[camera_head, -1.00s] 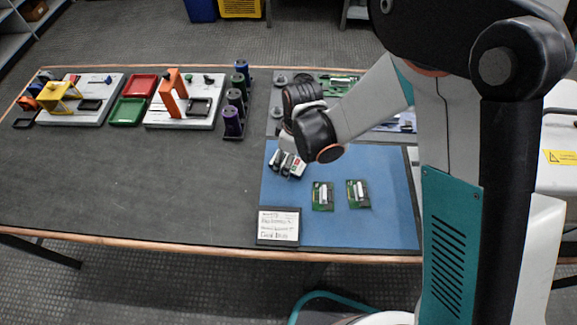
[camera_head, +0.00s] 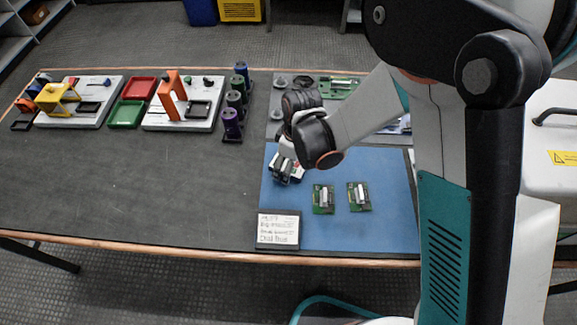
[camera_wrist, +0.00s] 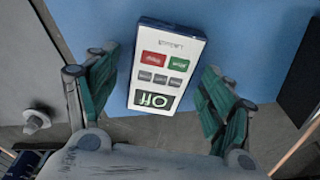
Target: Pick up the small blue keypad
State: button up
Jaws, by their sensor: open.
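The small keypad (camera_wrist: 163,75) lies on the blue mat (camera_wrist: 235,35) in the wrist view. It has a white face, blue sides, a red and a green button, grey buttons, and a dark green display reading "Off". It appears upside down and slightly tilted in this view. My gripper (camera_wrist: 160,68) is open, with one green-padded finger on each side of the keypad; gaps show on both sides. In the head view my gripper (camera_head: 287,170) is low over the left part of the mat and largely hides the keypad.
Two green circuit boards (camera_head: 323,198) (camera_head: 359,196) lie on the mat to the right. A handwritten sign (camera_head: 278,230) stands at the mat's front left corner. Purple and green cylinders (camera_head: 232,124) stand farther left. The dark table left of the mat is clear.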

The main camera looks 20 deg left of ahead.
jog(key=c, duration=1.2)
jog(key=shift+r+p, duration=0.2)
jog(key=shift+p, duration=0.1)
jog(key=shift+r, duration=0.2)
notch_tip(320, 180, up, 20)
jog(key=p, duration=0.7)
jog(key=shift+f, duration=0.15)
